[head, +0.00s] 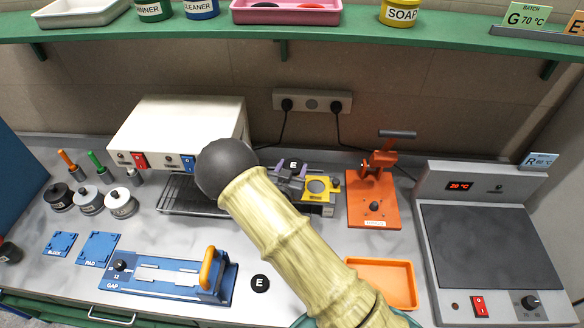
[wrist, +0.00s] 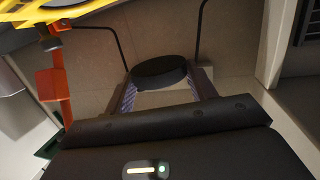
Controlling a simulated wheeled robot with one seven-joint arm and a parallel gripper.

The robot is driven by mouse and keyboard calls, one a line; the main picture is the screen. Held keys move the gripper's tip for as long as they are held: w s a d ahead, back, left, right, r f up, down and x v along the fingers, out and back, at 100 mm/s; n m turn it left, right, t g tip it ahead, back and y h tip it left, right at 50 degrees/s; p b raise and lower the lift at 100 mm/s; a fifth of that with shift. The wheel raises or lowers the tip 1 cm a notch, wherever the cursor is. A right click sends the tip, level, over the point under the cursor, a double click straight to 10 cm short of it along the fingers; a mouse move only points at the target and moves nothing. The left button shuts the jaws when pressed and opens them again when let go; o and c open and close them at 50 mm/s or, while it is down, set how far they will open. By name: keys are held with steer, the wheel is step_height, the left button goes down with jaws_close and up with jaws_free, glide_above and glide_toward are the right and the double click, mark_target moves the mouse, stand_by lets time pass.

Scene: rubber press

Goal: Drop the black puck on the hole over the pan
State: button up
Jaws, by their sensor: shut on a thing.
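A black puck marked E (head: 293,164) is held in my gripper (head: 289,178), between its purple-padded fingers. The yellow and grey device (head: 335,190) stands on the bench just right of my gripper. A round ring or opening (head: 317,186) shows on its top. The puck is up and left of this ring in the head view, and its height above the device is hard to judge. My arm hides part of the bench below.
A second E puck (head: 260,284) lies on the bench beside the blue gauge (head: 165,274). The orange press (head: 374,200) stands right of the yellow device. A white oven (head: 185,125) with a wire rack is at left, an orange tray (head: 388,283) in front, a hot plate (head: 490,240) at right.

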step_height(320, 180, down, 7)
steer(key=b, duration=0.4)
steer(key=shift+r, duration=0.15)
stand_by(0.9)
steer(key=shift+s+b, duration=0.1)
steer(key=shift+b, duration=0.25)
steer(key=shift+d+f+b, duration=0.1)
steer(key=shift+f+b, duration=0.1)
steer(key=shift+b, duration=0.15)
stand_by(0.5)
steer(key=shift+s+r, duration=0.1)
stand_by(0.4)
steer(key=shift+w+f+b, duration=0.2)
steer(key=shift+f+b, duration=0.2)
steer(key=shift+b, duration=0.2)
stand_by(0.6)
steer(key=shift+s, duration=0.1)
stand_by(0.4)
